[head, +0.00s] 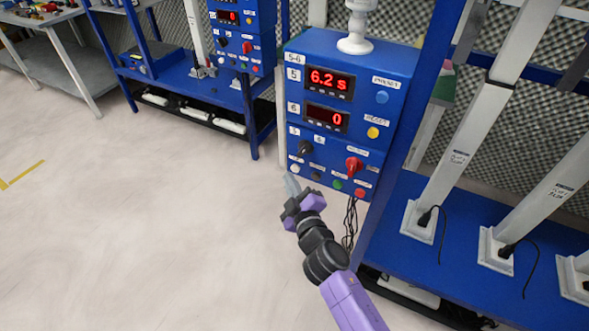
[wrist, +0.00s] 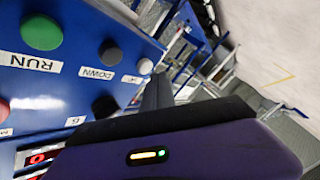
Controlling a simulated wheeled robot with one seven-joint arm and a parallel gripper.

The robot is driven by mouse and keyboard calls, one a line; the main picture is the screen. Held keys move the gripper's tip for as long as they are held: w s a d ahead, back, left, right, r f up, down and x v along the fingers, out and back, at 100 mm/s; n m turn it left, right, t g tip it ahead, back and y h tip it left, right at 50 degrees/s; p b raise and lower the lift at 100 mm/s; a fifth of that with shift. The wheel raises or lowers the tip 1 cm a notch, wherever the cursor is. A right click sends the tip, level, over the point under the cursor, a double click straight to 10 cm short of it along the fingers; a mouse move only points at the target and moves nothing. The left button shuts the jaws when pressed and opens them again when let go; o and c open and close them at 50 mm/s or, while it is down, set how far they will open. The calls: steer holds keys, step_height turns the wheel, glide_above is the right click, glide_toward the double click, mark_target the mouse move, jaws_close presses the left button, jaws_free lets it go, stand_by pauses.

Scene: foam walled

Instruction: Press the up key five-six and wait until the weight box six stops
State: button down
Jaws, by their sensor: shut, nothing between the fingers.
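The blue control box labelled 5-6 (head: 335,62) stands upright in the head view. Its display 5 (head: 330,82) reads 6.2 s and display 6 (head: 326,119) reads 0. Along its bottom edge are a white key (head: 295,168), a dark key, a green key and a red key. In the wrist view the white key (wrist: 145,66) sits beside the black DOWN key (wrist: 110,52); its label is hard to read. My gripper (head: 292,186) is shut and empty, its tip just below the white key. In the wrist view the fingers (wrist: 157,90) end close to that key; contact cannot be told. I cannot identify weight box six.
A black knob (head: 304,148) and a red knob (head: 354,166) sit above the keys. White columns (head: 455,155) stand on a blue shelf at the right, with cables. Another blue control box (head: 245,35) stands behind. The floor at left is clear.

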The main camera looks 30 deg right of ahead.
steer(key=shift+w+d, duration=0.1)
stand_by(0.5)
steer(key=shift+w+d, duration=0.15)
steer(key=shift+d, duration=0.1)
